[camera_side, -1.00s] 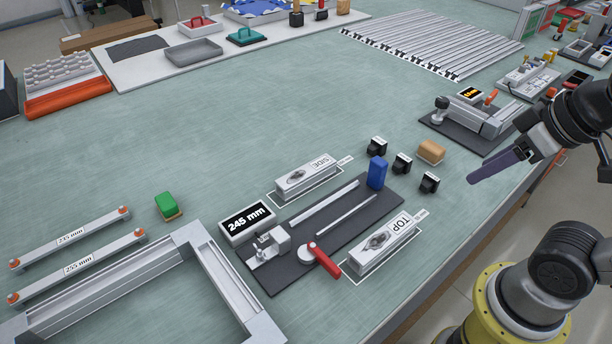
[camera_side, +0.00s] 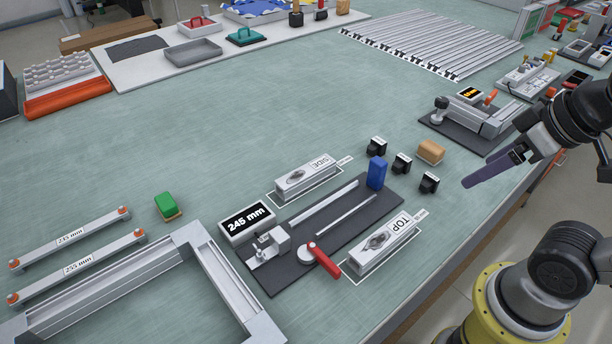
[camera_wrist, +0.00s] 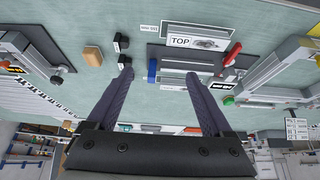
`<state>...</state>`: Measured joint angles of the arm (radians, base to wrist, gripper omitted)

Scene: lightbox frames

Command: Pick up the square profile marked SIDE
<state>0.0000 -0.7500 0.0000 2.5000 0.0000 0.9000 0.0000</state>
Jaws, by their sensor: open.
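The square profile marked SIDE (camera_side: 308,177) is a short silver block lying in a white outline on the green table, behind the dark fixture board. A matching profile marked TOP (camera_side: 383,245) lies in its own outline on the board's near side; it also shows in the wrist view (camera_wrist: 196,42). My gripper (camera_side: 490,172) is over the table's right edge, to the right of both profiles and apart from them. In the wrist view its two purple fingers (camera_wrist: 160,82) are spread with nothing between them. I cannot make out the SIDE label in the wrist view.
The fixture board (camera_side: 285,275) carries rails, a red-handled clamp (camera_side: 325,260) and a blue block (camera_side: 376,173). Several small black blocks (camera_side: 402,163) and a tan block (camera_side: 431,151) stand to its right. Table behind SIDE is clear.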

